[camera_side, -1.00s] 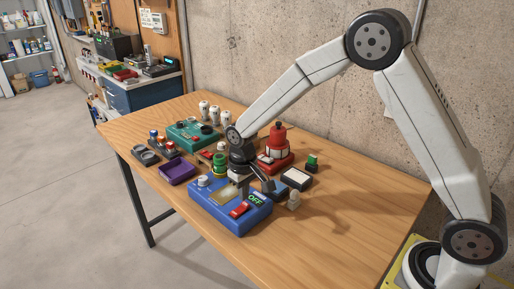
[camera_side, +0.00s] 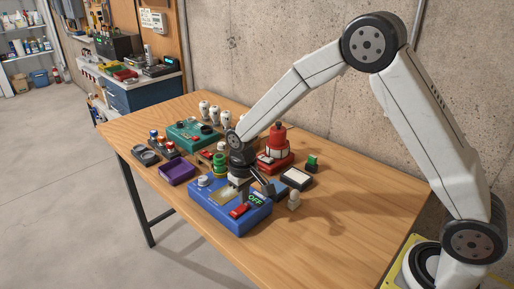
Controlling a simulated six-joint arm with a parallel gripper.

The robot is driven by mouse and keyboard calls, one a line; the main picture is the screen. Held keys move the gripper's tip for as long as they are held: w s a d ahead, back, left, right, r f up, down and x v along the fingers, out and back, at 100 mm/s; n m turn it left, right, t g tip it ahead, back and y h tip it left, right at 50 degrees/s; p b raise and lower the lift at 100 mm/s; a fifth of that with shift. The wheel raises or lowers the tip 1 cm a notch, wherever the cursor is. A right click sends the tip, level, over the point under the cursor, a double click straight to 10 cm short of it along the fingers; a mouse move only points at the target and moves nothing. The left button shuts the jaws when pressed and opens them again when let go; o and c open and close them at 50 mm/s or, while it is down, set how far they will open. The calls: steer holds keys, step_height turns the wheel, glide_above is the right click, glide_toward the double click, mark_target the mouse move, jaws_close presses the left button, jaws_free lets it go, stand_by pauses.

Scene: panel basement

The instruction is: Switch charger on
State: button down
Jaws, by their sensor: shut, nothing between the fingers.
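The blue charger box (camera_side: 222,213) sits near the front edge of the wooden table. A red rocker switch (camera_side: 239,210) is on its top face, beside a small display (camera_side: 258,199) that reads OFF in green. A pale knob (camera_side: 204,181) stands at its back left corner. My gripper (camera_side: 243,198) is shut and empty, pointing down just over the box, with its tips at or very near the red switch. I cannot tell whether they touch it. The gripper hides part of the box's top.
A purple tray (camera_side: 177,171) lies to the left. A teal box (camera_side: 190,135) and white bulb-like pieces stand behind. A red device (camera_side: 276,150), a white-topped pad (camera_side: 297,178), a green-topped block (camera_side: 312,161) and a small pale piece (camera_side: 293,201) are right. The table's right side is clear.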

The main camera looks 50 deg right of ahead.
mark_target(249, 205)
steer(key=shift+f, duration=0.75)
stand_by(0.6)
steer(key=shift+r, duration=3.55)
steer(key=shift+s, duration=0.1)
steer(key=shift+s+d+r, duration=0.1)
steer(key=shift+s+d, duration=0.2)
steer(key=shift+s, duration=0.2)
steer(key=s+d+t, duration=0.1)
steer(key=s+d, duration=0.1)
steer(key=s, duration=0.6)
steer(key=s+d+t, duration=0.1)
steer(key=s+d, duration=0.2)
steer(key=s, duration=0.5)
steer(key=shift+f+t, duration=0.25)
steer(key=shift+t, duration=0.05)
